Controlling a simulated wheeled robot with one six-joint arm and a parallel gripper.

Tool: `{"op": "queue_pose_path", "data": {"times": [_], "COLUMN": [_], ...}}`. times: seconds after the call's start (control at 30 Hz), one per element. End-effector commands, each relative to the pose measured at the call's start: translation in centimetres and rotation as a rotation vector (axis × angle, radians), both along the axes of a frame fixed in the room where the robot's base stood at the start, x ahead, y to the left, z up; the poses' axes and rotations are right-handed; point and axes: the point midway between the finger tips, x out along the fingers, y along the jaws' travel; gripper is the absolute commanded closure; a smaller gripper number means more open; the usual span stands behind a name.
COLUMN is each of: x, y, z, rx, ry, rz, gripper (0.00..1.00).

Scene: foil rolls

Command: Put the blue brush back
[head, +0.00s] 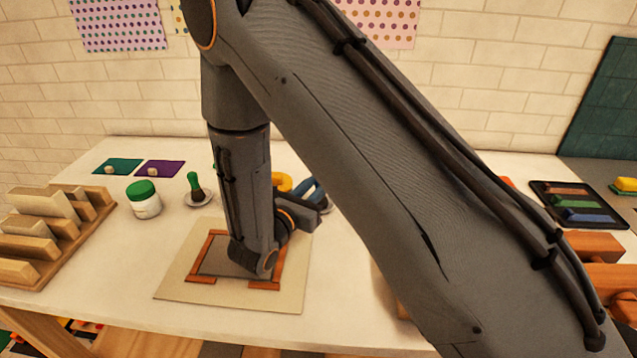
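A blue shape (317,189), which looks like the handle of the blue brush, shows just above and behind my gripper (308,209). Its lower end and any bristles are hidden. My gripper is small in view and partly covered by my arm, so I cannot tell whether its fingers are open or shut, or whether they touch the blue handle. A green brush (194,184) stands upright on a small white saucer (198,200) to the left. A pale rim shows beside my gripper on the right, mostly hidden.
A jar with a green lid (144,198), a wooden block rack (50,238) and green and purple cards (160,168) are on the left. A board with a brown frame (215,291) lies below my wrist. A yellow item (282,181) is behind my arm. A dark tray (545,190) holds coloured bars.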

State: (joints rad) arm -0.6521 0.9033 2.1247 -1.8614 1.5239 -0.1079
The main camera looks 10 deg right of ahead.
Motion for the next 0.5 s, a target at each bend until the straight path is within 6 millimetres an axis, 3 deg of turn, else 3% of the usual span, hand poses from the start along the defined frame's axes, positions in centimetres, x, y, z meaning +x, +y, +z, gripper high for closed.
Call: {"op": "queue_pose_path", "data": {"times": [0.2,0.23,0.33,0.5], "x": [-0.01,-0.01,0.0,0.0], "y": [0.01,0.01,0.0,0.0], "z": [-0.02,-0.02,-0.02,-0.01], "rx": [0.0,0.0,0.0,0.0], "ry": [0.0,0.0,0.0,0.0], "rz": [0.0,0.0,0.0,0.0], "gripper": [1.0,0.77,0.6,0.57]}}
